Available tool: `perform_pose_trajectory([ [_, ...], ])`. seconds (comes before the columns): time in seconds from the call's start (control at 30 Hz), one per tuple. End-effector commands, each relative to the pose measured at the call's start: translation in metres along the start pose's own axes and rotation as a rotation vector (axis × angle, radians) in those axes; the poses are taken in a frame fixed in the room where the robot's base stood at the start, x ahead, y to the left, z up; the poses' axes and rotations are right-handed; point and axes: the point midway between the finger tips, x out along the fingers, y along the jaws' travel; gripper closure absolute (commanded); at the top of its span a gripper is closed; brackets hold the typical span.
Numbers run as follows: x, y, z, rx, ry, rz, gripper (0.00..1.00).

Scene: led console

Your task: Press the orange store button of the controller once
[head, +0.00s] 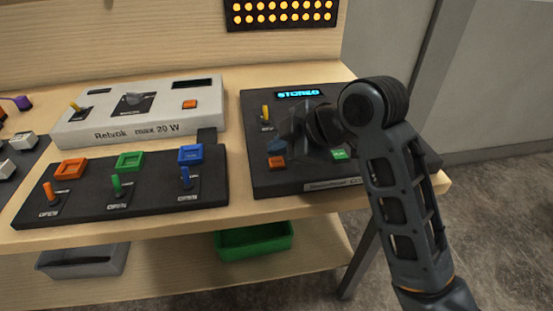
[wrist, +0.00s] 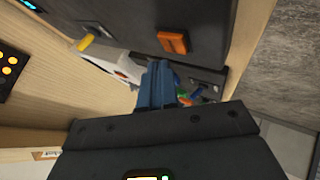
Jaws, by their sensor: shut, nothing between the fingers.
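The controller (head: 255,183) is a dark box at the right of the bench, and its display (head: 298,93) reads "STORED" in cyan. Its orange button (head: 277,162) sits near the front left of its top. The button also shows at the top of the wrist view (wrist: 173,41). My gripper (head: 276,147) has blue fingers and is shut and empty. In the head view its tips are just behind the orange button. In the wrist view the fingertips (wrist: 158,66) appear a little apart from the button. The hand hides part of the controller's middle.
A yellow lever (head: 265,115) and a green button (head: 339,154) are also on the controller. To the left are a white console (head: 75,130) and a dark panel (head: 75,206) with coloured buttons and levers. A lit orange LED panel (head: 281,13) is above.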

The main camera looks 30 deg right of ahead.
Motion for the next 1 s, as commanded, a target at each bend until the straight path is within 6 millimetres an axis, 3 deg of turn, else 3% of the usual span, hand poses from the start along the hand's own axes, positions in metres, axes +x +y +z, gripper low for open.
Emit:
perform_pose_trajectory([
  [0.5,-0.033,0.024,-0.024,-0.001,0.0,0.0,1.0],
  [1.0,-0.033,0.024,-0.024,0.0,0.0,0.0,1.0],
])
